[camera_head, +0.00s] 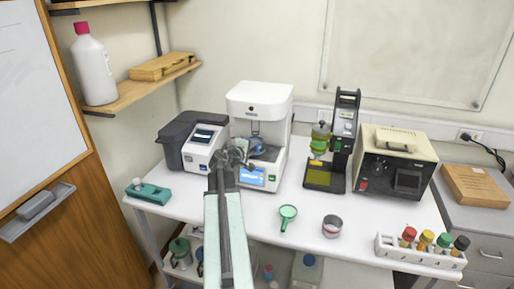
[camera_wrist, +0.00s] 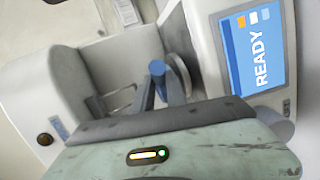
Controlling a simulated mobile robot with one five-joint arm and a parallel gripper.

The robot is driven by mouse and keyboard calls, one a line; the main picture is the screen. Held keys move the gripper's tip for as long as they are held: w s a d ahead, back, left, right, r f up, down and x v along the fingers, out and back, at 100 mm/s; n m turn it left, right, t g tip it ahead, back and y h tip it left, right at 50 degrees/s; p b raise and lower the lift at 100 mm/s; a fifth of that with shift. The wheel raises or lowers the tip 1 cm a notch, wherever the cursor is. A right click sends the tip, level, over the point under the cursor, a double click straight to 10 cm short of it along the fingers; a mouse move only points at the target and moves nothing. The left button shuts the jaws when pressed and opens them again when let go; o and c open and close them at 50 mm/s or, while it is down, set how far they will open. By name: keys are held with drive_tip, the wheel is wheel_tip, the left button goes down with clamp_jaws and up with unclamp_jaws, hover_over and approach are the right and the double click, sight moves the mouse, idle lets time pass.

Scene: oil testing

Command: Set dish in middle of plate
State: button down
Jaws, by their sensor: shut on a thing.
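My gripper (camera_head: 242,153) is at the front of the white analyser (camera_head: 262,104), its fingers reaching into the open chamber. The plate inside the chamber is mostly hidden by my gripper and the dish. I cannot tell whether the dish touches it or is centred over it.
The analyser's screen (camera_wrist: 248,45) reads READY. A grey-and-white instrument (camera_head: 197,145) stands close on the left. A black stand with a green bottle (camera_head: 320,141) is to the right.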

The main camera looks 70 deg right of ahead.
drive_tip(key=shift+w+a+f, duration=0.1)
drive_tip(key=shift+f, duration=0.05)
drive_tip(key=c, duration=1.6)
unclamp_jaws()
drive_tip(key=shift+f, duration=0.1)
drive_tip(key=shift+a+r+p, duration=0.2)
drive_tip(key=shift+r+p, duration=0.1)
drive_tip(key=shift+p, duration=0.1)
drive_tip(key=shift+g, duration=0.3)
drive_tip(key=p+v, duration=0.1)
drive_tip(key=v, duration=0.2)
drive_tip(key=p+v, duration=0.1)
drive_tip(key=v, duration=0.3)
drive_tip(key=p+v, duration=0.1)
drive_tip(key=v, duration=0.2)
drive_tip(key=shift+w, duration=0.4)
